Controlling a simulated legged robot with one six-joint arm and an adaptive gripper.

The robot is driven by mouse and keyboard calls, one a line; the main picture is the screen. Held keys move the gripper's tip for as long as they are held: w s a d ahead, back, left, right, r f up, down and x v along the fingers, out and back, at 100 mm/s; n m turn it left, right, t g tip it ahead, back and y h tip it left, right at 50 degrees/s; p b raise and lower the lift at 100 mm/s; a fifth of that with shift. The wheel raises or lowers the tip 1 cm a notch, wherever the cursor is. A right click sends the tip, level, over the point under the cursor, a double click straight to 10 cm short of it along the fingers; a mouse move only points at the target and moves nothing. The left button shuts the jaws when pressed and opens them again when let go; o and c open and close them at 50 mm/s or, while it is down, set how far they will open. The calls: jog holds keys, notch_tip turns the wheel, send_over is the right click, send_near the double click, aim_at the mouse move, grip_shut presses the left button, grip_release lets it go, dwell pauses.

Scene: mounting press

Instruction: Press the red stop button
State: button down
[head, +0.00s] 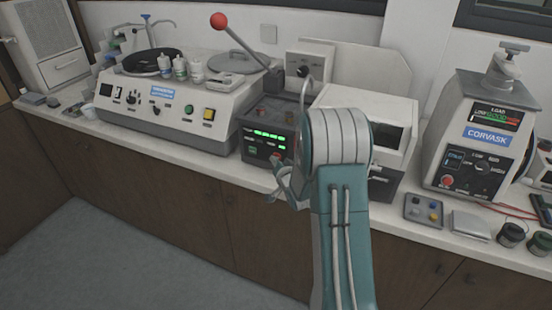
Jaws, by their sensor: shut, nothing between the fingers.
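The mounting press (262,128) is a dark grey unit in the middle of the counter, with green lit displays and a lever ending in a red ball. A small red button (275,158) shows low on the right of its front panel. My gripper (279,170) is in front of that lower right corner, just below the red button in the picture. It is shut and empty. I cannot tell whether its tips touch the panel. My teal and white arm hides part of the area to the right of the press.
A white grinder-polisher (170,118) with bottles on top stands to the left. A white box-like unit (385,160) is to the right, partly behind my arm. A Corvask machine (470,150) with its own red button (447,181) stands further right. The counter edge runs below.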

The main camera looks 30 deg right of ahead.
jog(key=shift+s+a, duration=0.45)
jog(key=shift+a, duration=0.1)
jog(key=s+a, duration=0.1)
jog(key=a, duration=0.1)
jog(key=s+a, duration=0.2)
dwell(0.5)
dwell(0.6)
